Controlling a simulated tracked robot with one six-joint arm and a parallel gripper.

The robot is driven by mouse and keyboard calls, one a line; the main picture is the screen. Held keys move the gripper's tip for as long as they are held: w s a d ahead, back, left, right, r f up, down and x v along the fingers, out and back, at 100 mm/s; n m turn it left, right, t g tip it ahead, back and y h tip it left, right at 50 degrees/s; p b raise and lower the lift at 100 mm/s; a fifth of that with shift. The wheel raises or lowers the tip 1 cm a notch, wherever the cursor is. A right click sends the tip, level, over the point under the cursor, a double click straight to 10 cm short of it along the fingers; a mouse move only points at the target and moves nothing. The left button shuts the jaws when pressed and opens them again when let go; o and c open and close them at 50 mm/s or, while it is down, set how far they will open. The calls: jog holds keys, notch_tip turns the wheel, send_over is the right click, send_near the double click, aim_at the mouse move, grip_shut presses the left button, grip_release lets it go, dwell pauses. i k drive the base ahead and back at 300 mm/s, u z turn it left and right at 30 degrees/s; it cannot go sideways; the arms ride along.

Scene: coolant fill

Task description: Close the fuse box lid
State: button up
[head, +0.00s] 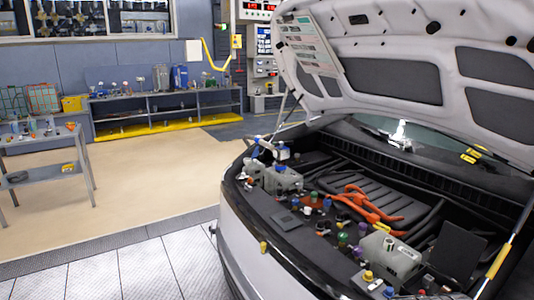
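A dark flat panel (459,250), which looks like the fuse box lid, stands raised and tilted at the right front of the engine bay. Below it, near the bottom edge of the head view, is what seems to be the open fuse box (430,284), with small coloured parts in it. Its lower part is hard to make out at the picture's edge. I cannot make out my gripper anywhere in the head view.
The car's hood (400,60) is raised above the bay, with a yellow-marked strut (500,258) right of the lid. A grey reservoir (391,253) stands left of the lid. Orange cables (368,206) cross the middle. Open floor (150,185) lies left of the car.

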aim_at(456, 251)
jog(key=z, duration=2.95)
jog(key=i, duration=2.05)
jog(key=z, duration=0.05)
